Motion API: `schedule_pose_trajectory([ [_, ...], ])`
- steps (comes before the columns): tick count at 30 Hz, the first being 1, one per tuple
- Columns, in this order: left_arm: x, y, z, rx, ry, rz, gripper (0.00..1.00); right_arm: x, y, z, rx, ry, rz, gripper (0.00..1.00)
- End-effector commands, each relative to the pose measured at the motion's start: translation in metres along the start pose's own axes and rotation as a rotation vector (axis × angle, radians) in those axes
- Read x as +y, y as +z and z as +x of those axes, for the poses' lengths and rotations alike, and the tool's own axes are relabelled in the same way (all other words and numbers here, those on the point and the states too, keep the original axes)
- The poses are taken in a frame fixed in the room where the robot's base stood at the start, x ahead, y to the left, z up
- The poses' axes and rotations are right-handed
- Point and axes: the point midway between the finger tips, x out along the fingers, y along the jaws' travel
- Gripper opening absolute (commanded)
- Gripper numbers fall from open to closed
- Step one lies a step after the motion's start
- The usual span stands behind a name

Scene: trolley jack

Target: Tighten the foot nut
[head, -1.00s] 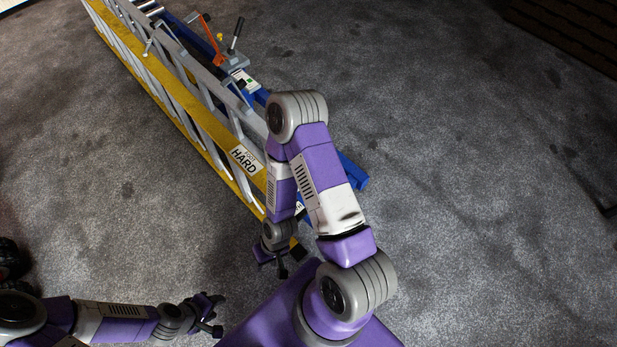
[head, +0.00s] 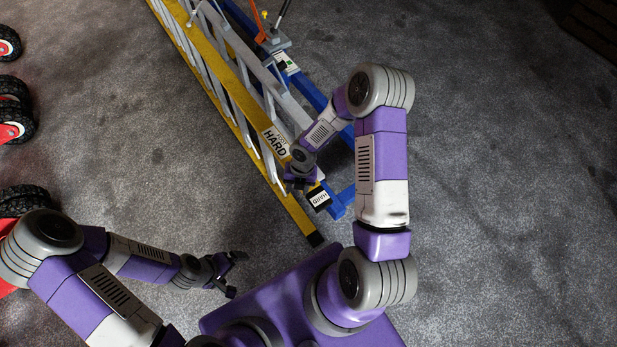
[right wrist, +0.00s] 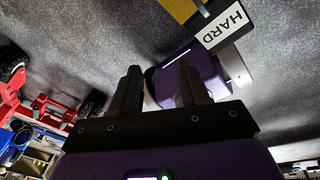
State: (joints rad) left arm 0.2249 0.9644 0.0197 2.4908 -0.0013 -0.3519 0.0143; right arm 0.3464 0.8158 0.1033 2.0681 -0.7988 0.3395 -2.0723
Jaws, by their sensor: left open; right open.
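A stepladder with yellow rails (head: 232,88) lies on the grey carpet. One rail ends in a black foot (head: 315,240); another black foot with a white label (head: 319,198) is beside my right gripper. My right gripper (head: 299,187) is open over the ladder's lower end. In the right wrist view its fingers (right wrist: 158,88) are apart with nothing visibly held, and a black foot labelled HARD (right wrist: 222,24) is above and to the right of them. My left gripper (head: 239,273) is open and empty, left of my base and apart from the ladder. I cannot make out the foot nut.
A blue trolley jack frame (head: 340,200) with an orange lever (head: 258,22) lies along the ladder's right side. Red-hubbed black wheels (head: 12,125) stand at the left edge. The carpet to the right is clear.

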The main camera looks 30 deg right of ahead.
Motion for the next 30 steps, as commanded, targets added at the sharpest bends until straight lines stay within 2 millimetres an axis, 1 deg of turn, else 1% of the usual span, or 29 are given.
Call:
schedule_pose_trajectory([
  [1, 0.000, 0.000, -0.001, 0.000, 0.000, 0.000, 1.00, -0.005, 0.013, -0.007, -0.024, -0.027, -0.125, 0.45],
  [3, 0.001, 0.000, -0.002, 0.000, 0.000, 0.000, 1.00, -0.013, 0.028, -0.015, -0.046, -0.069, -0.297, 0.45],
  [6, 0.001, 0.000, -0.002, 0.000, 0.000, 0.000, 1.00, -0.021, 0.043, -0.024, -0.064, -0.122, -0.481, 0.45],
  [9, 0.001, 0.000, -0.002, 0.000, 0.000, 0.000, 1.00, -0.027, 0.053, -0.029, -0.072, -0.158, -0.592, 0.45],
  [11, 0.001, 0.000, -0.002, 0.000, 0.000, 0.000, 1.00, -0.029, 0.057, -0.030, -0.073, -0.170, -0.629, 0.45],
  [14, -0.001, 0.000, 0.002, 0.000, 0.000, 0.000, 1.00, -0.031, 0.059, -0.023, -0.073, -0.179, -0.654, 0.45],
  [21, -0.006, -0.001, 0.017, 0.000, 0.000, 0.000, 1.00, -0.036, 0.063, 0.016, -0.071, -0.178, -0.653, 0.45],
  [24, -0.008, -0.001, 0.022, 0.000, 0.000, 0.000, 1.00, -0.038, 0.065, 0.029, -0.072, -0.177, -0.653, 0.45],
  [27, -0.009, -0.001, 0.025, 0.000, 0.000, 0.000, 1.00, -0.040, 0.067, 0.038, -0.073, -0.177, -0.652, 0.45],
  [30, -0.010, -0.001, 0.026, 0.000, 0.000, 0.000, 1.00, -0.040, 0.067, 0.042, -0.073, -0.177, -0.651, 0.45],
])
